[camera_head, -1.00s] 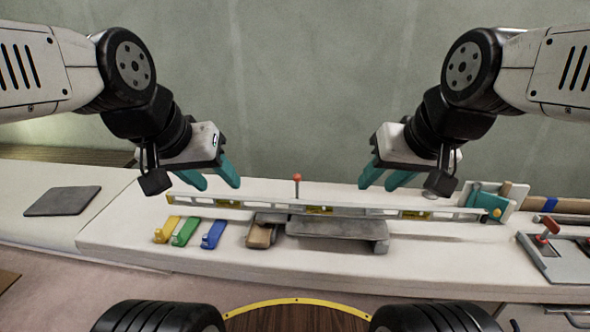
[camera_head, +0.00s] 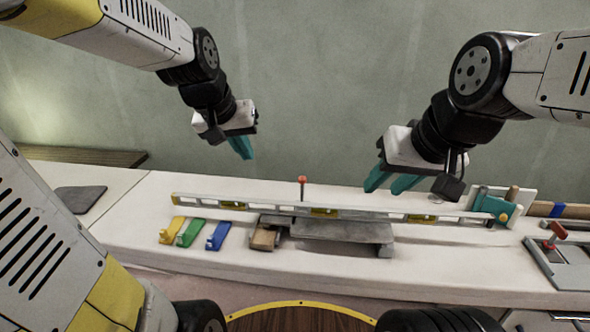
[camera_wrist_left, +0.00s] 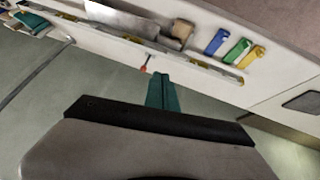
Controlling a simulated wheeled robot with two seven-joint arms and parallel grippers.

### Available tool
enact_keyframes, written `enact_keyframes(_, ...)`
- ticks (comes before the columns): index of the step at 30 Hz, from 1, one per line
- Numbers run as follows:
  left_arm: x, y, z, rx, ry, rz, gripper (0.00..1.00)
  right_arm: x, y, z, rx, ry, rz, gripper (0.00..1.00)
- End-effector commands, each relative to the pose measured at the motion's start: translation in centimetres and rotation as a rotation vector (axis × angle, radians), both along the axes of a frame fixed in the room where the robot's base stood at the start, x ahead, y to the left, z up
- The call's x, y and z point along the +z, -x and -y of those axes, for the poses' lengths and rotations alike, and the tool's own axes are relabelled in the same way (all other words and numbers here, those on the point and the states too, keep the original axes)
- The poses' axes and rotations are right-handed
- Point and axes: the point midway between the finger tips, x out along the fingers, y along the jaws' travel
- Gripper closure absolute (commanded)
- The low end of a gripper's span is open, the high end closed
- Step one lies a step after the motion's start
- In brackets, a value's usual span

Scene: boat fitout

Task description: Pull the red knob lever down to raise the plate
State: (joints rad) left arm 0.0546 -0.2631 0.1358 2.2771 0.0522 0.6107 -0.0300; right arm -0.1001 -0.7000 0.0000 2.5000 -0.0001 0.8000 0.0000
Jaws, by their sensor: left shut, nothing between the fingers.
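The lever with a small red knob (camera_head: 302,180) stands upright behind the long spirit level (camera_head: 270,207). The grey plate (camera_head: 343,229) lies low in front of the level. My left gripper (camera_head: 243,148) is shut and empty, above and left of the red knob in the head view. In the left wrist view the closed teal fingers (camera_wrist_left: 162,92) point toward the bench, and the red knob (camera_wrist_left: 144,68) shows just beyond their tips, apart from them. My right gripper (camera_head: 390,182) is open and empty, to the right of the knob, above the back of the bench.
Yellow, green and blue clamps (camera_head: 190,232) lie left of a wooden block (camera_head: 264,238). A teal tool on a board (camera_head: 492,206) stands at the right. A grey frame with a red handle (camera_head: 556,232) is at far right. A dark mat (camera_head: 80,199) lies at left.

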Motion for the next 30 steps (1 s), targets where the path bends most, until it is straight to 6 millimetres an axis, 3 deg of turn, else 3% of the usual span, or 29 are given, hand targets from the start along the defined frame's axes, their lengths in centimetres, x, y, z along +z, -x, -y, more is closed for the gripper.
enact_keyframes(1, -0.9, -1.9, 0.1, 0.003, 0.007, -0.012, 1.0, 0.0, 0.0, 0.0, 0.0, 0.0, 0.0, 0.64)
enact_keyframes(9, -6.0, -11.2, 1.1, 0.02, 0.077, -0.031, 1.0, 0.0, 0.0, 0.0, 0.0, 0.0, 0.0, 0.64)
enact_keyframes(18, -13.7, -19.8, 1.6, 0.073, 0.2, -0.042, 1.0, 0.0, 0.0, 0.0, 0.0, 0.0, 0.0, 0.64)
enact_keyframes(24, -17.3, -22.8, 1.6, 0.112, 0.263, -0.043, 1.0, 0.0, 0.0, 0.0, 0.0, 0.0, 0.0, 0.64)
enact_keyframes(30, -18.5, -23.8, 1.6, 0.125, 0.283, -0.04, 1.0, 0.0, 0.0, 0.0, 0.0, 0.0, 0.0, 0.64)
